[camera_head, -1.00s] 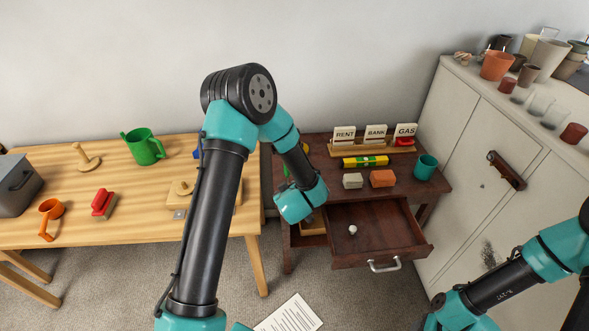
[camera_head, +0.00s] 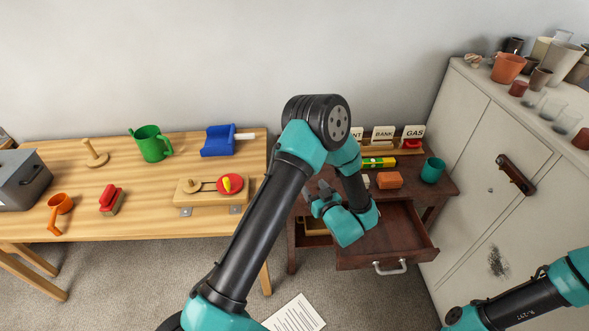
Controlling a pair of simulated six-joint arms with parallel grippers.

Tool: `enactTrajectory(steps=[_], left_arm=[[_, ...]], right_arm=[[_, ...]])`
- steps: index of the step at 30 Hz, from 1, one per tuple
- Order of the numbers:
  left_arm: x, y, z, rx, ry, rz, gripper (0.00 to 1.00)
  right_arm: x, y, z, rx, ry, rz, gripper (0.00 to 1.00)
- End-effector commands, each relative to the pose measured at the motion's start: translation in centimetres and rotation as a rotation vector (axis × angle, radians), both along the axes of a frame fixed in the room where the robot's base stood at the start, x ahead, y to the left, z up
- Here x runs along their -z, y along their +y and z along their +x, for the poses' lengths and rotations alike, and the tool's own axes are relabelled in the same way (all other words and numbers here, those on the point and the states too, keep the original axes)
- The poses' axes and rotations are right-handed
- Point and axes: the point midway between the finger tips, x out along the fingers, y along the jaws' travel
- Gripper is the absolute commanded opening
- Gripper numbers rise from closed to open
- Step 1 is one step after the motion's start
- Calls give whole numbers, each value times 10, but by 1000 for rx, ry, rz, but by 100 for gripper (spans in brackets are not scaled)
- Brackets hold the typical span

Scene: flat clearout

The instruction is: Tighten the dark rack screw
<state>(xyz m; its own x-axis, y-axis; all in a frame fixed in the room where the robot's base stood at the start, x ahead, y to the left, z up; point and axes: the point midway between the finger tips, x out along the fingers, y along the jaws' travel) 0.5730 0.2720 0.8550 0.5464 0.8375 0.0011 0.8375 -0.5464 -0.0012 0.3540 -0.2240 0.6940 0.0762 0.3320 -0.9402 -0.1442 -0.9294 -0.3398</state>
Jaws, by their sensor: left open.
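I cannot clearly make out a dark rack screw in this view. A wooden letter rack (camera_head: 374,143) with RENT, BANK and GAS cards stands at the back of the dark desk, partly hidden by my left arm. A dark brown bar (camera_head: 515,174) is fixed on the pale cabinet door; whether it carries a screw is too small to tell. My left gripper (camera_head: 322,196) is open and looks empty, above the desk's left front part beside the open drawer (camera_head: 408,240). My right arm enters at the lower right; its gripper is out of view.
The wooden table (camera_head: 110,225) holds a green can (camera_head: 151,144), a blue holder (camera_head: 217,141), a board with a red disc (camera_head: 210,197), a red brush (camera_head: 111,199) and a grey box (camera_head: 20,180). Pots (camera_head: 508,68) stand on the cabinet. Paper (camera_head: 296,314) lies on the floor.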

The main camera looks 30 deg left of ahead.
Motion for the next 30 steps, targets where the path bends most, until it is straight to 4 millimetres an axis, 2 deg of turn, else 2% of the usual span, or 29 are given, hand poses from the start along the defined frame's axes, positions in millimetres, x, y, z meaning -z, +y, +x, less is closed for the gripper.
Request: enactTrajectory(steps=[5,21,25,30], left_arm=[[0,15,9,-3,-2,-1,58],[0,90,58,-3,-1,-2,58],[0,100,65,-1,0,-1,58],[0,102,66,0,0,-1,58]], right_arm=[[0,0,0,0,0,0,43],[0,0,0,0,0,0,43],[0,0,0,0,0,0,43],[0,0,0,0,0,0,43]])
